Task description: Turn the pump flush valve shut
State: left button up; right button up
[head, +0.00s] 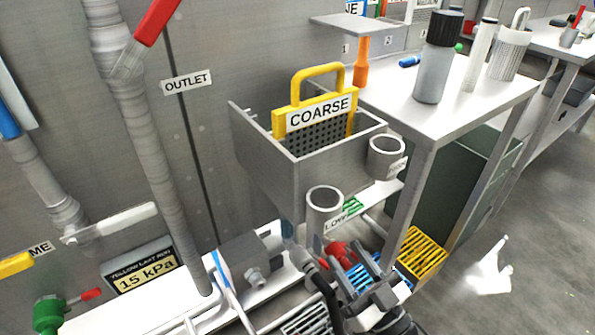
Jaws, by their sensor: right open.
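My right gripper (325,264) reaches in from the bottom, low in front of the strainer box, with its jaws open. A red part (338,252), perhaps a valve handle, shows close to its fingers. The gripper partly hides it, and I cannot tell whether they touch. The grey pump block (250,262) sits on the white base to the left of the gripper. A green valve body (48,315) with a red lever (90,294) is at the bottom left. No label naming the pump flush valve is readable. My left gripper is not in view.
The grey box (262,155) holds a yellow-handled COARSE screen (320,118). Two grey cups (324,205) hang at its front. A vertical OUTLET pipe (150,160) and a 15 kPa sign (145,272) stand left. A yellow crate (421,254) lies right of the gripper.

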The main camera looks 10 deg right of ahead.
jog(key=x, duration=1.5)
jog(key=shift+w+r+b, duration=0.2)
jog(key=shift+r+b, duration=0.1)
jog(key=shift+a, duration=0.1)
grip_shut()
